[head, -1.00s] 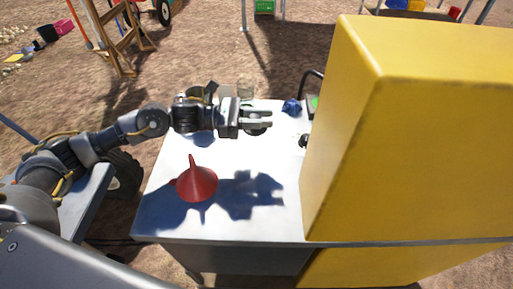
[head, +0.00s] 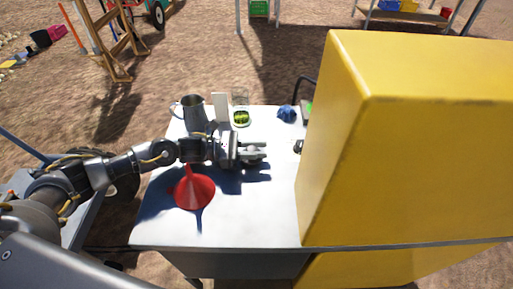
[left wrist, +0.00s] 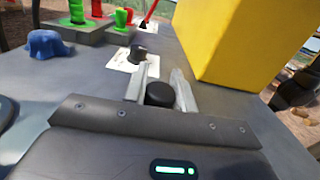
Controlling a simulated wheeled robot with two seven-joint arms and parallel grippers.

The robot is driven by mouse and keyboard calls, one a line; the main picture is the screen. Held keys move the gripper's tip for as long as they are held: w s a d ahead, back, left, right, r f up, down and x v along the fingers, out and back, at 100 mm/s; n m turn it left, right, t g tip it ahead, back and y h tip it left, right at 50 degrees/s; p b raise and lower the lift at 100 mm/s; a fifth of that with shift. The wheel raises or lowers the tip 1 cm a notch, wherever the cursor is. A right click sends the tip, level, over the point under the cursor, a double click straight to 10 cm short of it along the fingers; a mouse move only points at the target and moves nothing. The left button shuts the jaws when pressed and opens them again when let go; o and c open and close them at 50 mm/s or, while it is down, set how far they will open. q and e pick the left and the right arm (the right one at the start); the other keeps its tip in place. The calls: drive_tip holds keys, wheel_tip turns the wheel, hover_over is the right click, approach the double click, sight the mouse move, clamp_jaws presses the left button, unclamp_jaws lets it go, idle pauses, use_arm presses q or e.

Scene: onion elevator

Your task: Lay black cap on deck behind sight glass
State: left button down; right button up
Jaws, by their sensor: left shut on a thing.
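My left gripper (head: 253,152) is shut on a small round black cap, low over the white deck (head: 255,215). In the left wrist view the black cap (left wrist: 160,94) sits between the two fingers of the left gripper (left wrist: 158,78). I cannot tell whether the cap touches the deck. A round piece with a yellow-green face (head: 241,118), which looks like the sight glass, is just beyond the gripper in the head view. My right gripper is not in view.
A red funnel (head: 194,192) stands nearer me. A metal jug (head: 193,112) and a clear glass (head: 240,97) stand at the back. A blue lump (head: 286,114) lies at the back right. A big yellow box (head: 400,150) fills the right side.

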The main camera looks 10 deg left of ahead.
use_arm(q)
drive_tip(key=shift+f, duration=0.15)
drive_tip(key=c, duration=1.6)
unclamp_jaws()
drive_tip(key=o, duration=0.5)
drive_tip(key=shift+c, duration=0.2)
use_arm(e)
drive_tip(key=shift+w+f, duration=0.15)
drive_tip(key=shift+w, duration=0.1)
use_arm(q)
drive_tip(key=shift+r, duration=0.2)
drive_tip(key=shift+a+f, duration=0.15)
drive_tip(key=shift+a, duration=0.15)
drive_tip(key=b+v, duration=0.3)
drive_tip(key=v, duration=0.8)
drive_tip(key=shift+s+a+b, duration=0.2)
drive_tip(key=shift+a+b, duration=0.15)
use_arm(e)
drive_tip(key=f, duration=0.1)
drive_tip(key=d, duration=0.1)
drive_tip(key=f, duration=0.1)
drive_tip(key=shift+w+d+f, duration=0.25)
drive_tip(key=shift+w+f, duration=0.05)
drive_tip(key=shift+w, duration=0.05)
use_arm(q)
drive_tip(key=shift+f, duration=0.1)
